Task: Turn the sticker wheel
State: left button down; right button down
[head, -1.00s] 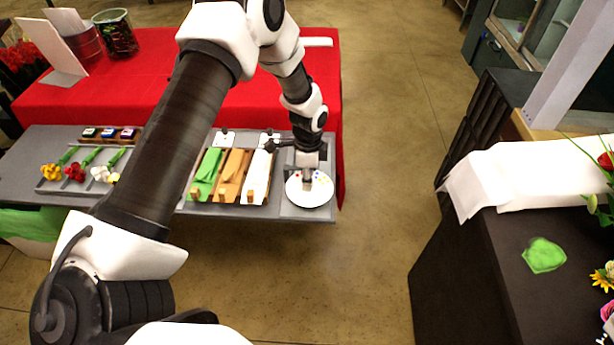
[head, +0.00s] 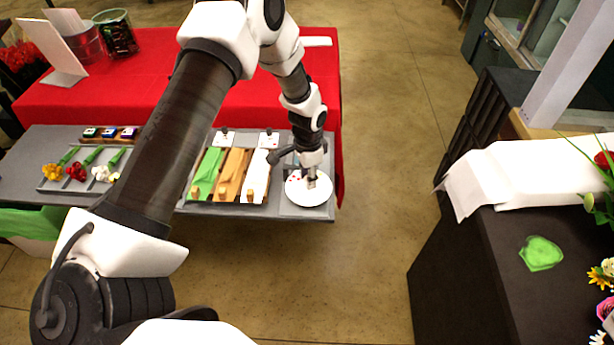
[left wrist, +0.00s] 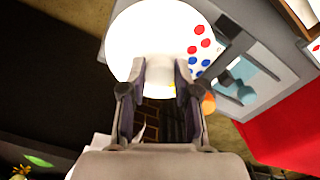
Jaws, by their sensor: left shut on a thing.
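The sticker wheel (head: 298,195) is a white round disc on a grey plate at the right end of the grey station. It also shows in the left wrist view (left wrist: 145,35), with red and blue dots near its right edge and a bit of yellow and orange beside my finger. My left gripper (head: 311,182) points down onto the middle of the wheel and is shut on part of it there. My right gripper is not in view.
Left of the wheel lie green, orange and white strips (head: 232,176) in a rack, with small white cards (head: 268,139) behind. Flowers (head: 77,172) lie in a tray further left. A red-covered table (head: 240,105) stands behind. Open floor lies right, before a dark counter (head: 480,270).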

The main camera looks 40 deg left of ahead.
pick_arm(q)
jog(key=shift+w+r, duration=0.25)
jog(key=shift+w, duration=0.05)
jog(key=c, duration=0.8)
grip_release()
jog(key=shift+c, duration=0.2)
jog(key=shift+s+f, duration=0.2)
notch_tip(320, 180, up, 8)
jog(key=shift+a+r, duration=0.1)
